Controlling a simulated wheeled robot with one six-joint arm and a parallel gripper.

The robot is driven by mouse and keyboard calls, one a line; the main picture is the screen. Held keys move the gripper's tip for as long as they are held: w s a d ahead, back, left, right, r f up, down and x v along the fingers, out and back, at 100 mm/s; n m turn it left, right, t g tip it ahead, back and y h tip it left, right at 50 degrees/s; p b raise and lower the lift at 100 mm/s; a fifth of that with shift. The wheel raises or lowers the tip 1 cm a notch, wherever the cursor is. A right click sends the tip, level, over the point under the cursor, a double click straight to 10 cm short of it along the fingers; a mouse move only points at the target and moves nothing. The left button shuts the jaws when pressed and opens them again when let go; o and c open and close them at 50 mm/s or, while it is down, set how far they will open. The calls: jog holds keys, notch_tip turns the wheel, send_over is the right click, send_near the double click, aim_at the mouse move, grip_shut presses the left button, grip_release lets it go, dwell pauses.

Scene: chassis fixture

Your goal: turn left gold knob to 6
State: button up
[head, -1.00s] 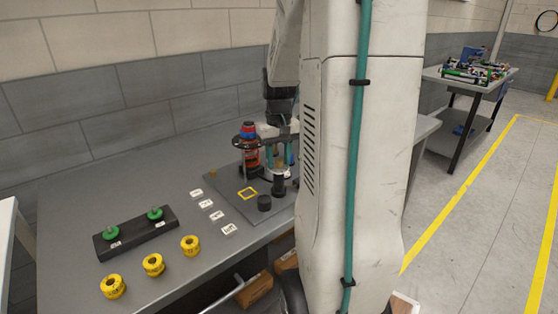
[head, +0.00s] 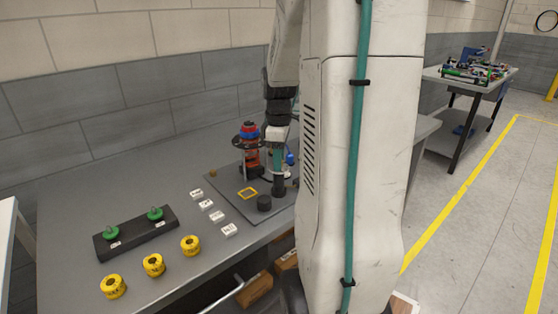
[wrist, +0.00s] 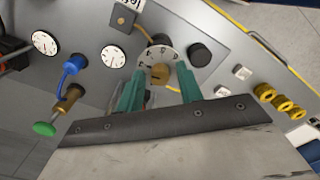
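A gold knob (wrist: 159,74) sits in the middle of a white numbered dial in the wrist view. Its setting is too small to read surely. My gripper (wrist: 160,70) is open, with one teal finger on each side of the knob and a visible gap on both sides. I cannot tell how far the fingertips are above the panel. In the head view my gripper (head: 278,162) points down over the fixture plate, and the knob and dial are mostly hidden behind it. No second gold knob on a dial is clear to me.
A black knob (wrist: 200,55) stands close right of the dial. Two gauges, a blue handle (wrist: 72,66) and a green-handled brass valve (wrist: 58,112) lie left. Yellow spools (head: 153,265) and white labelled blocks (head: 217,216) sit farther left.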

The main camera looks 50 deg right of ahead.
jog(key=n, duration=1.3)
grip_shut()
jog(key=m, duration=1.1)
jog(key=shift+m, duration=0.4)
jog(key=m, duration=0.5)
